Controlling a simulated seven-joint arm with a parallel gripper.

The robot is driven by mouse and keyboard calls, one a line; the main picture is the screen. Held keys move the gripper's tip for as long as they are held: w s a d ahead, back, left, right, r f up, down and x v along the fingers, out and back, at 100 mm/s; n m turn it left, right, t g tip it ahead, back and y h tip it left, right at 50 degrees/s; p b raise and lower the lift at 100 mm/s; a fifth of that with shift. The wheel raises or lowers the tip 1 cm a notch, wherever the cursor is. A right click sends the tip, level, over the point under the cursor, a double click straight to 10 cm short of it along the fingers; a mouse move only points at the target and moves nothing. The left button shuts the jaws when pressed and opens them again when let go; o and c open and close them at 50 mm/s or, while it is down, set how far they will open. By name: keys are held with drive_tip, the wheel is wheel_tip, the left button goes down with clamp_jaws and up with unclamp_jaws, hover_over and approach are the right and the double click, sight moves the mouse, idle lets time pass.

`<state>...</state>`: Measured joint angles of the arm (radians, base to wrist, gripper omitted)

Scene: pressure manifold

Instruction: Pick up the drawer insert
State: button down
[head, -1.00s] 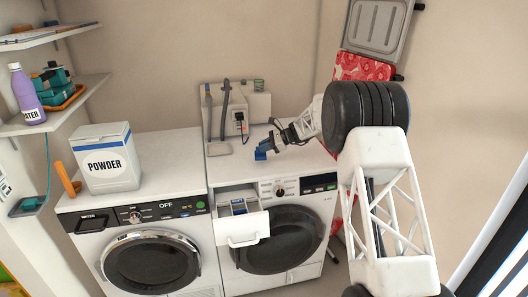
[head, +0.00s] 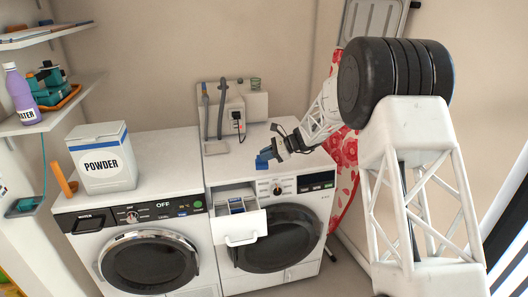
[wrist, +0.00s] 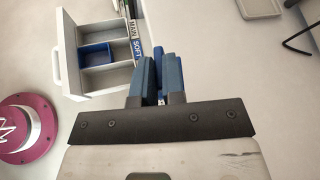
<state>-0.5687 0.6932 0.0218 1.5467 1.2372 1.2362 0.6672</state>
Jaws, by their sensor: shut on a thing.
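My gripper (head: 265,160) is above the top of the right machine, near its front edge and behind the open detergent drawer (head: 240,227). In the wrist view its two blue fingers (wrist: 157,82) are closed on a small darker blue piece (wrist: 158,64), which appears to be the drawer insert. The fingers hide most of that piece. The drawer also shows in the wrist view (wrist: 72,50), to the left of the fingers. It has several compartments, and the middle one is lined in blue (wrist: 95,54).
The left machine (head: 150,265) carries a white powder box (head: 103,165). Hoses and a socket box (head: 236,115) stand behind the right machine's top. A magenta round knob-like thing (wrist: 28,128) is at left in the wrist view. Shelves (head: 60,105) are on the left wall.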

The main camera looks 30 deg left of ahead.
drive_tip(key=shift+s+d+r, duration=0.2)
drive_tip(key=shift+s+d, duration=1.4)
drive_tip(key=shift+s, duration=0.25)
